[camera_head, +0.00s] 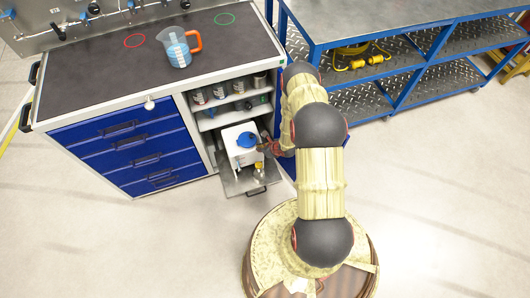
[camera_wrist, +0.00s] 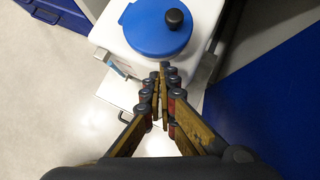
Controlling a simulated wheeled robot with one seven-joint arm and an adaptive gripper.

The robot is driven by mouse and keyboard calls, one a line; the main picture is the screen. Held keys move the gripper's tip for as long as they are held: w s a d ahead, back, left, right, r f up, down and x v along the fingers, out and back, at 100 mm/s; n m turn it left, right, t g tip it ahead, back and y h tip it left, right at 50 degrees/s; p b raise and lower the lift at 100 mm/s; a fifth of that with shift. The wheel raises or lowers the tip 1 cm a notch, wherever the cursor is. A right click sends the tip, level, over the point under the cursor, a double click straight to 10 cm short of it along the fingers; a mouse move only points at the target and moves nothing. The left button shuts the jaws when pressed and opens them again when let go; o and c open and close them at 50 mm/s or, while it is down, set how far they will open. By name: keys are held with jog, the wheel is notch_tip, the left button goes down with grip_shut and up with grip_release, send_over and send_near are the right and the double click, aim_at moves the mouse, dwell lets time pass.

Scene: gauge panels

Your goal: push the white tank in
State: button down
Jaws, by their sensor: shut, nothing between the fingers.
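The white tank (camera_head: 238,156) with a round blue lid (camera_head: 246,139) stands on a pulled-out tray (camera_head: 235,186) low in the workbench cabinet. In the wrist view the tank (camera_wrist: 110,38) fills the top middle, with its blue lid (camera_wrist: 156,27) and black knob. My gripper (camera_wrist: 160,72) is shut and empty, its fingertips over the near edge of the tank's top, just short of the lid. I cannot tell whether they touch it. In the head view my gripper (camera_head: 266,146) is at the tank's right side, partly hidden by my arm.
Shelves with several cans (camera_head: 220,92) are above the tank. Blue drawers (camera_head: 130,150) are left of it. A jug (camera_head: 178,48) with an orange handle stands on the bench top (camera_head: 90,75). A blue-framed rack (camera_head: 420,60) stands at the right. The floor in front is clear.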

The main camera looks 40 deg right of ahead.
jog(key=shift+w+f, duration=0.1)
jog(key=shift+w, duration=0.35)
jog(key=b, duration=0.6)
send_near(247, 129)
jog(key=x, duration=0.4)
jog(key=shift+f, duration=0.2)
